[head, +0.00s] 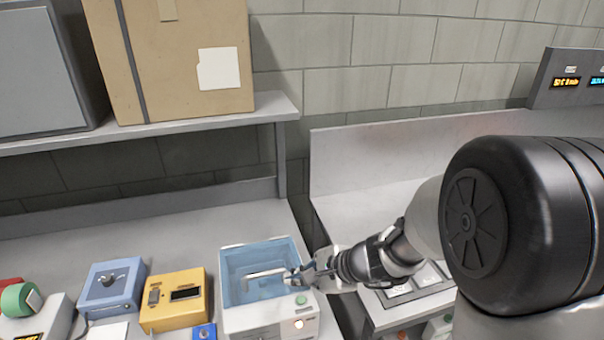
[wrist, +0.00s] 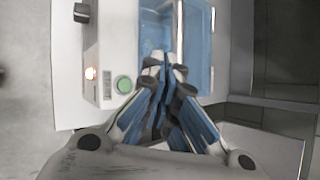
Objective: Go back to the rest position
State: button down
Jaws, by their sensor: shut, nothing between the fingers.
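My gripper (head: 306,277) is at the right edge of a white box-like device with an open blue basin (head: 231,289). In the wrist view my gripper (wrist: 164,62) has its blue-and-grey fingers together, with nothing between them, and the tips overlap the basin (wrist: 196,50). A bent light rod (head: 265,273) shows inside the basin, left of the fingertips. A green button (wrist: 124,85) and a lit lamp are on the device's front. I cannot tell whether the fingers touch the device.
A yellow box (head: 174,301) and a blue box with a knob (head: 110,288) stand left of the basin. A shelf (head: 200,125) above carries a cardboard box (head: 172,60). A gap separates this bench from the right-hand bench (head: 345,215), whose top is largely bare.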

jog(key=s+d+r+n+g+h, duration=0.1)
jog(key=s+d+r+n, duration=0.1)
jog(key=s+r+n, duration=0.85)
jog(key=s+d+r+n+h+b, duration=0.1)
jog(key=s+d+n+h, duration=0.4)
jog(key=s+d, duration=0.7)
jog(key=shift+s+d+r+t+h, duration=0.15)
jog(key=shift+s+d+t+h, duration=0.25)
jog(key=shift+s+h, duration=0.6)
